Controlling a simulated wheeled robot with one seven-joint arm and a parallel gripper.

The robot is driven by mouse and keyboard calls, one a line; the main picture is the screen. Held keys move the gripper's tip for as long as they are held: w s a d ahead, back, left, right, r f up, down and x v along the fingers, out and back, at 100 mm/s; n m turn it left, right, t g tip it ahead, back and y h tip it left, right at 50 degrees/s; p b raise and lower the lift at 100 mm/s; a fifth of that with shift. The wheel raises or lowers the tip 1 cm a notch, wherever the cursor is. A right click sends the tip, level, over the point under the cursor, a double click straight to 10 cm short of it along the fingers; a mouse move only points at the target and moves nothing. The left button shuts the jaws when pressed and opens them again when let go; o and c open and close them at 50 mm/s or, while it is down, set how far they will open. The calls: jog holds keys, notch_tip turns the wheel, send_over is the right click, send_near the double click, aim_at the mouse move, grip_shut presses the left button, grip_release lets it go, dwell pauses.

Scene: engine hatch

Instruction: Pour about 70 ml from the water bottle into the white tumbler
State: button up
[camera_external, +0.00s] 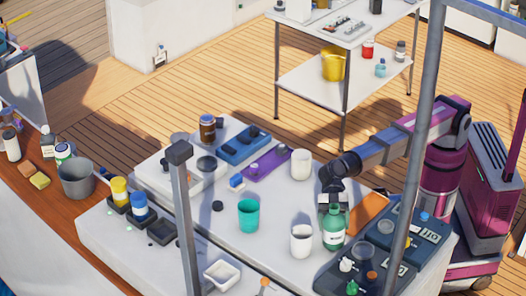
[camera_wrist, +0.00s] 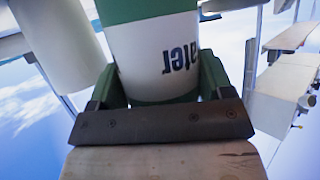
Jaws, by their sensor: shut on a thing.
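The green water bottle (camera_external: 334,239) stands upright on the right part of the white worktop; I cannot tell if it touches the surface. My gripper (camera_external: 334,204) is shut on it from behind. In the wrist view the bottle's white label (camera_wrist: 158,55), with the upside-down letters "ater", sits between the fingers of my gripper (camera_wrist: 158,88). A white tumbler (camera_external: 301,242) stands upright just left of the bottle, apart from it. Another white cup (camera_external: 301,164) stands farther back. A white cylinder (camera_wrist: 52,45) at the wrist view's upper left looks like one of these cups. The water level is not visible.
A teal cup (camera_external: 248,215) stands left of the tumbler, and a white square dish (camera_external: 222,275) lies in front. Dark cases (camera_external: 408,236) with small bottles crowd the right. A grey post (camera_external: 183,215) and a slanted rail (camera_external: 412,150) cross the view.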

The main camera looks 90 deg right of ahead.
aim_at(329, 213)
jog(key=shift+w+a+r+m+g, duration=0.1)
jog(key=shift+w+r+m+g, duration=0.2)
jog(key=shift+r+m+g, duration=0.15)
jog(key=r+m+g, duration=0.1)
jog(key=w+r+m, duration=0.1)
jog(key=r+m+g, duration=0.1)
jog(key=r, duration=0.1)
jog(key=shift+w+a+g+h, duration=0.1)
jog(key=shift+w+g+h, duration=0.15)
jog(key=shift+g+h, duration=0.15)
jog(key=shift+s+f+m+g, duration=0.15)
jog(key=shift+f+m+g, duration=0.25)
jog(key=shift+m, duration=0.25)
jog(key=f, duration=0.2)
jog(key=shift+s+f+m+g, duration=0.3)
jog(key=shift+f+m+g, duration=0.05)
jog(key=shift+f+m, duration=0.05)
jog(key=shift+f+g, duration=0.2)
jog(key=shift+g, duration=0.1)
jog(key=shift+s+r+m, duration=0.15)
jog(key=shift+r+m, duration=0.35)
jog(key=shift+m, duration=0.1)
jog(key=shift+s+m+g, duration=0.1)
jog(key=shift+m+g, duration=0.4)
jog(key=shift+g, duration=0.2)
jog(key=shift+w+r+m, duration=0.2)
jog(key=shift+r+m, duration=0.1)
jog(key=shift+m, duration=0.1)
